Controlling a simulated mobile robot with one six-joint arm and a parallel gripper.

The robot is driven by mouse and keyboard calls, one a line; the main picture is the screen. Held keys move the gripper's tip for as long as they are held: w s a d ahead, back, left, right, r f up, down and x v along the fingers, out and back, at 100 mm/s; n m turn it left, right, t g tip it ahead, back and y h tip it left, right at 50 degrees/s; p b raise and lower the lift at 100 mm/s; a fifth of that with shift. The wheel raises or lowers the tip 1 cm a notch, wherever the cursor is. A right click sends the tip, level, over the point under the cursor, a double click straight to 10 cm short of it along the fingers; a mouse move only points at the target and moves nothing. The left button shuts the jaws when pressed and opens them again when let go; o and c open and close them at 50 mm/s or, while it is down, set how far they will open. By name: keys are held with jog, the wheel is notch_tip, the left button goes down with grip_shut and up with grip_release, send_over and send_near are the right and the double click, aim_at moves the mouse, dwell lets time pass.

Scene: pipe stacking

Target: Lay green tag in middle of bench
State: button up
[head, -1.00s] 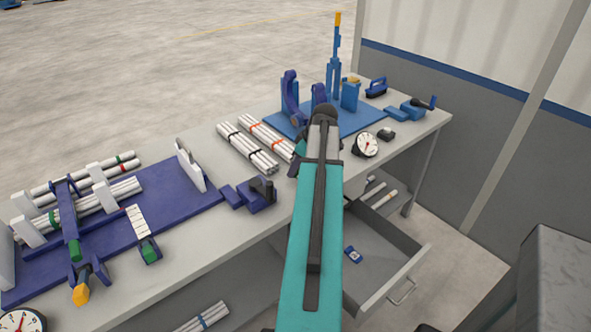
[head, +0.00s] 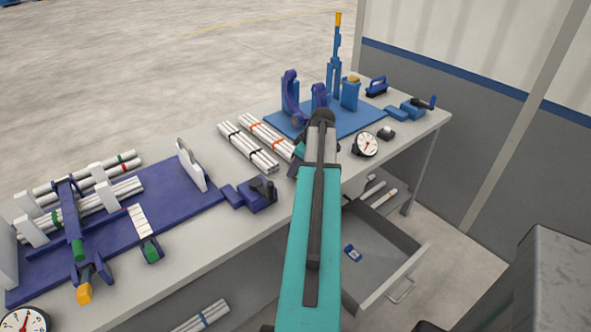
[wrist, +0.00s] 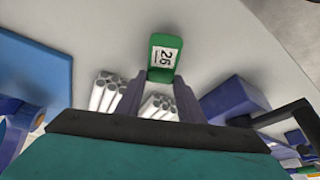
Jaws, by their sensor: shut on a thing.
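The green tag (wrist: 163,58) with a white label reading "26" is at the tips of my gripper (wrist: 157,85) in the wrist view. The two dark fingers are shut on its near end. Its far end sticks out over the pale bench top; I cannot tell whether it touches. The bench (head: 205,250) runs from lower left to upper right in the head view. There my gripper and the tag are mostly hidden behind my own arm, over the bench's middle to right stretch.
Two bundles of white pipes (head: 248,147) lie left of my arm. A blue-purple vise (head: 257,195) stands nearer the front edge. A blue mat (head: 350,122) with fixtures and a gauge (head: 366,144) are to the right. An open drawer (head: 375,262) juts out below.

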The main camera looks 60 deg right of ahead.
jog(key=shift+f, duration=0.7)
jog(key=shift+f, duration=0.15)
jog(key=o, duration=1)
jog(key=shift+b+v, duration=0.85)
jog(key=shift+v, duration=5.35)
jog(key=shift+w, duration=0.1)
